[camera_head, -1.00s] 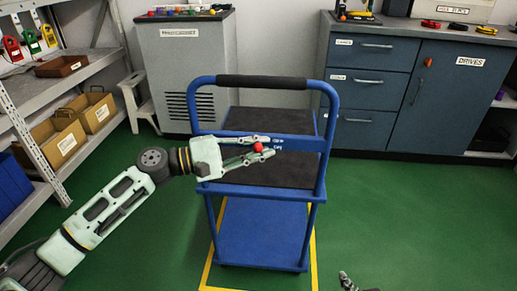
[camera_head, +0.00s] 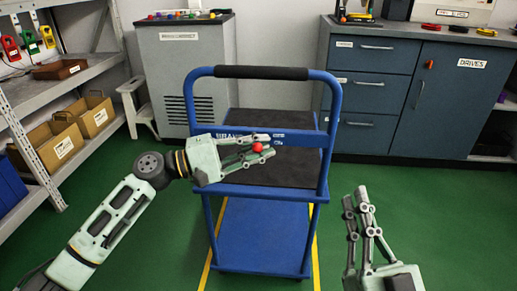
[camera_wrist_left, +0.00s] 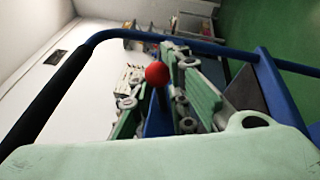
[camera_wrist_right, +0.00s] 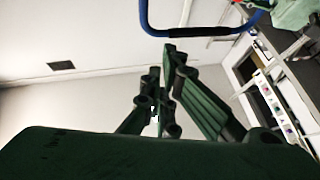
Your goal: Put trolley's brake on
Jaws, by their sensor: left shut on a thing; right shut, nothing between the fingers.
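The blue trolley (camera_head: 262,232) stands on the green floor, with a black-gripped push handle (camera_head: 262,73) and a crossbar lettered "BRAKE" (camera_head: 204,137) at its left. A red ball knob (camera_head: 257,147), the brake lever's end, shows at the crossbar between the fingers of my left gripper (camera_head: 262,147). The knob also shows in the left wrist view (camera_wrist_left: 157,73), with the fingers closed around its stem. My right gripper (camera_head: 361,195) is shut and empty, pointing up to the right of the trolley. In the right wrist view the trolley handle (camera_wrist_right: 195,32) is beyond its fingers.
Yellow floor lines (camera_head: 315,262) run beside the trolley. A shelf with cardboard bins (camera_head: 93,114) stands at the left. A grey cabinet (camera_head: 185,75) and blue drawers (camera_head: 375,88) stand behind. Green floor is clear at the right.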

